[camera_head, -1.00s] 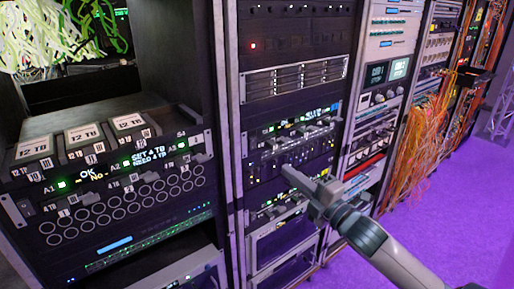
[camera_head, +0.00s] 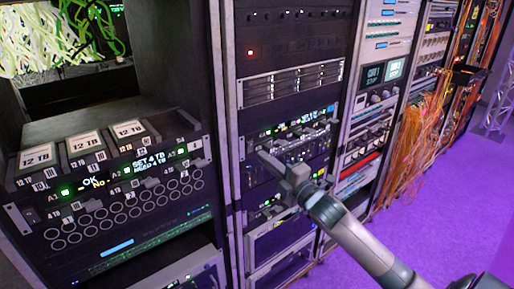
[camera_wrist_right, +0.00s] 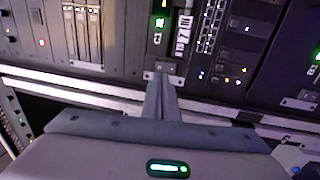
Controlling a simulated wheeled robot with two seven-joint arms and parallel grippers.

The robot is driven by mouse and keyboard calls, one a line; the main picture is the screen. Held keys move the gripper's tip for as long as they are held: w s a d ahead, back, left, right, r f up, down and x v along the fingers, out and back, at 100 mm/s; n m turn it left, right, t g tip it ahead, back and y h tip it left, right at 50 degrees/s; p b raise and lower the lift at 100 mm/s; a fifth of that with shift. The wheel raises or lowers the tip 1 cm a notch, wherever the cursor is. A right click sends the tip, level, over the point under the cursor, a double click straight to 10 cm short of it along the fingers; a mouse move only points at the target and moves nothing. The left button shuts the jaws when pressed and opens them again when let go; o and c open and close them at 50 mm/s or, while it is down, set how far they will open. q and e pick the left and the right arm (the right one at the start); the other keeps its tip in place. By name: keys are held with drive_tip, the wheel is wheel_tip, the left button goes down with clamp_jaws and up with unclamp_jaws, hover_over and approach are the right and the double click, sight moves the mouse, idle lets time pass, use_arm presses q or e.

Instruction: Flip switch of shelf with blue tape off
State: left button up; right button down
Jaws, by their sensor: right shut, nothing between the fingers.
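My right gripper (camera_head: 264,157) is shut and empty, in front of the middle rack's lit equipment unit (camera_head: 311,146). In the right wrist view its closed fingers (camera_wrist_right: 162,82) point at a panel, with their tips just below a small dark rocker switch (camera_wrist_right: 165,68). I cannot tell whether the tips touch it, nor its position. A blue strip (camera_head: 117,248) shows low on the left rack, and other blue strips (camera_head: 381,45) show on the right rack. I cannot tell which is the tape named. My left gripper is not in view.
The left rack holds drive boxes labelled 12 TB (camera_head: 85,142) above a panel of round ports (camera_head: 125,207). Orange cables (camera_head: 425,135) hang at the right racks. The purple floor (camera_head: 440,215) is clear at the right.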

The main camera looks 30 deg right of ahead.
sight(250, 146)
drive_tip(key=w, duration=0.1)
drive_tip(key=w+p, duration=0.1)
drive_tip(key=w, duration=0.1)
drive_tip(key=shift+w+a+r, duration=0.15)
drive_tip(key=shift+w+r, duration=0.1)
drive_tip(key=shift+r, duration=0.1)
drive_tip(key=shift+w+f+p, duration=0.1)
drive_tip(key=shift+w+p, duration=0.3)
drive_tip(key=shift+w, duration=0.1)
